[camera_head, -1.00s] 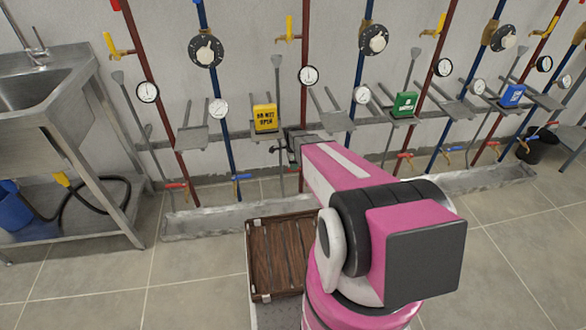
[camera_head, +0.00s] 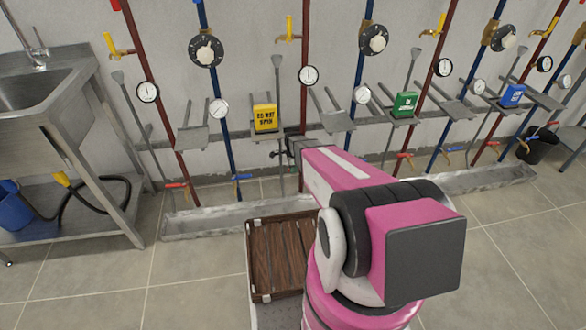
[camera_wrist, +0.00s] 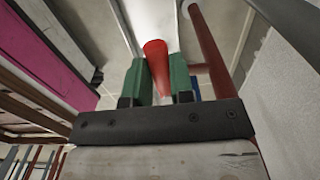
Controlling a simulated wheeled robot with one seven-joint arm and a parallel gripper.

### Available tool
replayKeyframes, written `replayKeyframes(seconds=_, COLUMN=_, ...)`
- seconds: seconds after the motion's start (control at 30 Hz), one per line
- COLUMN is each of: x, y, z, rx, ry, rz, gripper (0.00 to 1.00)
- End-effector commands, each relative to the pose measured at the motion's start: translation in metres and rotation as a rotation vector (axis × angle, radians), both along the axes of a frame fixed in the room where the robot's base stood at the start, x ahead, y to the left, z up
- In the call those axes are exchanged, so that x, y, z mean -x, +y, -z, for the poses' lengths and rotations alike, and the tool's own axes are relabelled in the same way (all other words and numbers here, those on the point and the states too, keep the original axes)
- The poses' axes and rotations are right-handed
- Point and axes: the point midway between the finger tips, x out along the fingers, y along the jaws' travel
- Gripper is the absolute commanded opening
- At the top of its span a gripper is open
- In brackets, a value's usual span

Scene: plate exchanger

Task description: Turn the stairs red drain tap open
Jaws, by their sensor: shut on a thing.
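In the wrist view a red tap handle (camera_wrist: 156,62) stands between the two green fingers of my gripper (camera_wrist: 161,78). The fingers are shut on it, one on each side. A red pipe (camera_wrist: 208,45) runs close by on the right. In the head view my gripper (camera_head: 285,153) is low at the wall, by the red pipe (camera_head: 304,110) below a white gauge. The held tap is hidden by my arm in that view, so its turn angle cannot be read there.
A yellow sign box (camera_head: 265,117) hangs just above and left of my gripper. Other red-handled (camera_head: 175,185) and blue-handled (camera_head: 242,177) taps sit on nearby pipes. A metal trough (camera_head: 215,217) lies below, and a sink bench (camera_head: 85,150) stands at the left.

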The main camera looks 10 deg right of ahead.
Motion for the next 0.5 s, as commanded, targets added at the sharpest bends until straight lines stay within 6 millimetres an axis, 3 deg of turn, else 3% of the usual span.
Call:
replayKeyframes(seconds=0.27, x=0.007, y=0.000, z=-0.001, rx=0.000, ry=0.000, rz=-0.095, gripper=0.00)
replayKeyframes(seconds=0.5, x=0.019, y=-0.003, z=-0.001, rx=0.000, ry=0.000, rz=-0.283, gripper=0.00)
